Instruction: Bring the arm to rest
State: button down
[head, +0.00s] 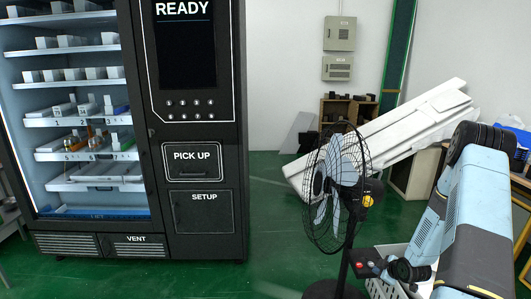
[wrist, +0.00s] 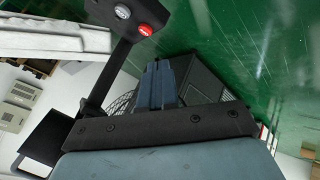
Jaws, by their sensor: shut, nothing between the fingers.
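My arm (head: 455,220) is folded at the right of the head view, with its upper joint raised and a light blue link sloping down to the left. In the wrist view my gripper (wrist: 158,82) shows as two blue-grey fingers close together, shut and empty. No object touches the fingertips as far as I can see. In the head view I cannot make out the fingers.
A black vending machine (head: 198,128) with a PICK UP hatch (head: 192,172) stands at the left. A black fan (head: 338,185) stands close left of my arm. A white slab (head: 400,125) leans behind it. Green floor (head: 275,225) lies between machine and fan.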

notch_tip(320, 180, up, 19)
jog(key=w+a+m+g+h, duration=0.1)
jog(key=a+m+h, duration=0.1)
jog(key=s+a+r+m+g+h, duration=0.1)
jog(key=s+a+r+m, duration=0.15)
jog(key=r, duration=0.55)
jog(key=s+a+r+m+h, duration=0.1)
jog(key=s+a+r, duration=0.2)
jog(key=r, duration=0.5)
jog(key=s+a+r+m, duration=0.3)
jog(key=s+a+r, duration=0.4)
jog(key=s+r, duration=0.45)
jog(key=s+a+r+m+y, duration=0.1)
jog(key=s+a+r, duration=0.2)
jog(key=s, duration=0.6)
jog(key=s+a+r+m+g+y, duration=0.1)
jog(key=s+a+r+m, duration=0.1)
jog(key=s, duration=0.6)
jog(key=shift+s+a+r, duration=0.4)
jog(key=shift+a+r, duration=0.1)
jog(key=shift+a, duration=0.45)
